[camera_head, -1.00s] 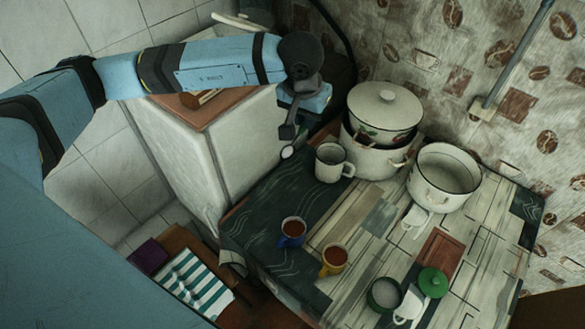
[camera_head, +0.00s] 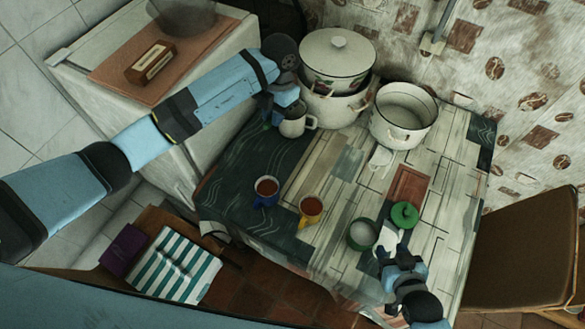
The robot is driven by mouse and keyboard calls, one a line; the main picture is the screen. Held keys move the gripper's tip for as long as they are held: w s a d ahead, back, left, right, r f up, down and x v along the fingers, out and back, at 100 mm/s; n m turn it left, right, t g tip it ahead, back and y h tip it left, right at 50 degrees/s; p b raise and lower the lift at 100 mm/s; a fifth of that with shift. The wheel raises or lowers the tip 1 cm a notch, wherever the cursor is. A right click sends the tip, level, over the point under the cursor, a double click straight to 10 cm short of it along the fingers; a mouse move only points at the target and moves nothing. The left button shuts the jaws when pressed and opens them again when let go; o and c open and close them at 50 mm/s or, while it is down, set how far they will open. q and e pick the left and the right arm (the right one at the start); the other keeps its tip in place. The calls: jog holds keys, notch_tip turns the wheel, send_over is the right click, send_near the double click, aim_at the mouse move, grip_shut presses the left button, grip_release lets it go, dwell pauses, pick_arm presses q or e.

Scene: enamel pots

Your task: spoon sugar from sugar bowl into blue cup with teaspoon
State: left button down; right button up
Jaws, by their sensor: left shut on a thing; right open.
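The blue cup (camera_head: 266,192) stands on the table's left part, filled with brown liquid. The sugar bowl (camera_head: 363,235), dark green-rimmed with pale contents, stands uncovered near the front edge; a green lid (camera_head: 404,215) is beside it. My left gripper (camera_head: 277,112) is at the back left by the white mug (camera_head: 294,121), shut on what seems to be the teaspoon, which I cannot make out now. My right gripper (camera_head: 388,259) is open, just right of and in front of the sugar bowl, close to a white object (camera_head: 390,238) whose shape is unclear.
A yellow cup (camera_head: 311,209) of brown liquid stands right of the blue cup. A lidded pot stack (camera_head: 336,77) and an open white pot (camera_head: 404,115) stand at the back. A chair (camera_head: 527,254) is at right; a striped cloth (camera_head: 173,266) lies at lower left.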

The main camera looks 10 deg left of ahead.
pick_arm(q)
jog(key=shift+s+d+f+n+t+h+p, duration=0.45)
jog(key=shift+s+d+f+n+h, duration=1.05)
jog(key=shift+f+n, duration=3.55)
jog(key=shift+s+d+f+n+t+h+p, duration=0.1)
jog(key=shift+s+d+f+n+t+h, duration=0.8)
jog(key=shift+s+f+n, duration=3.85)
jog(key=w+a+r+n+h+b, duration=0.4)
jog(key=a+h+b, duration=0.3)
jog(key=h+b, duration=0.2)
jog(key=shift+w+a+r+h, duration=0.2)
jog(key=shift+w+r+h, duration=0.55)
jog(key=shift+h, duration=0.65)
pick_arm(e)
jog(key=shift+n+y, duration=0.3)
jog(key=shift+w+a+f, duration=0.1)
jog(key=shift+a+f, duration=0.05)
jog(key=shift+f, duration=1.7)
jog(key=shift+w+a+f, duration=0.1)
jog(key=shift+a+f, duration=0.05)
jog(key=shift+f, duration=1.65)
